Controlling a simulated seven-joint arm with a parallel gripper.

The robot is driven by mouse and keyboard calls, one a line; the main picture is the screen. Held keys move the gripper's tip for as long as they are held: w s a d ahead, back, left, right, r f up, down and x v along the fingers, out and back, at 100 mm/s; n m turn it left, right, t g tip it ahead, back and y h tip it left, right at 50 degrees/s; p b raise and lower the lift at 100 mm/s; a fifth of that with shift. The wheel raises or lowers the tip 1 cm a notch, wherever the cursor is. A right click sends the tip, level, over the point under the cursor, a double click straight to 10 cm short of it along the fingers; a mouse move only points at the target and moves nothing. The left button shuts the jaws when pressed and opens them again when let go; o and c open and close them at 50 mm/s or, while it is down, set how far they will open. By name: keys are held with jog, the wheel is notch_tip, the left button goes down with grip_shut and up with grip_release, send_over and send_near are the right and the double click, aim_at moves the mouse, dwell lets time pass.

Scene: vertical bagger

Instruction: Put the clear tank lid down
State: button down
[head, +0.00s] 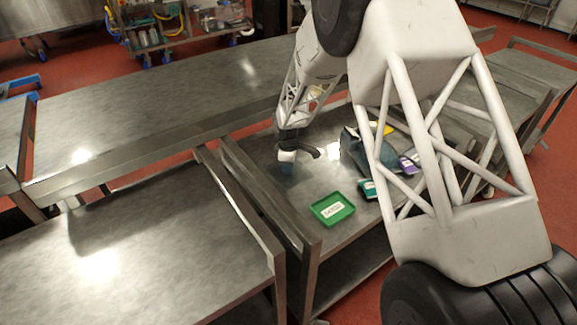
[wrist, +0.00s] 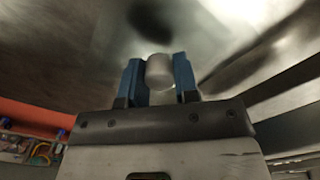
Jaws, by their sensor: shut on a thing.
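My gripper (wrist: 158,78) has two blue fingers, shut on a pale grey round knob (wrist: 159,66) in the wrist view. I take the knob to be part of the clear tank lid; the lid's see-through plate cannot be made out against the metal behind it. In the head view my gripper (head: 288,168) points down over the left part of the metal cart top (head: 285,200), behind and left of the green tray. Whether the lid touches the surface cannot be told.
A green tray (head: 320,216) with a white label lies near the cart's front edge. A dark bin (head: 352,150) with several coloured packs stands to the right, partly behind my arm. Raised rails (head: 262,205) separate the cart from the broad metal tables at left.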

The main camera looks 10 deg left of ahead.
jog(key=shift+f, duration=0.15)
jog(key=c, duration=0.9)
grip_release()
jog(key=shift+o, duration=0.2)
notch_tip(320, 180, up, 12)
dwell(0.4)
